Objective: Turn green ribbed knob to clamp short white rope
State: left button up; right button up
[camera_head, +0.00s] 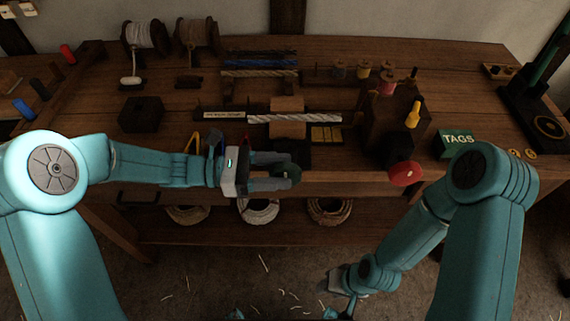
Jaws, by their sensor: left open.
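The short white rope (315,119) lies across a wooden clamp block (288,104) in the middle of the bench. The dark green knob (293,173) sits at the bench's front edge, below the clamp. My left gripper (278,172) is open, with its fingers at the knob and one finger on each side of it. The fingers hide part of the knob, and I cannot tell whether they touch it. My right gripper (340,282) hangs low in front of the bench, away from the knob; its fingers are too unclear to judge.
A red knob (406,173) projects from the bench front to the right. A green TAGS box (456,144) stands at the right. Yellow blocks (326,134) lie right of the clamp. Rope coils (258,210) rest on the shelf below.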

pick_arm(q)
jog(key=shift+d, duration=0.55)
jog(key=shift+w+d, duration=0.15)
jog(key=shift+d, duration=0.2)
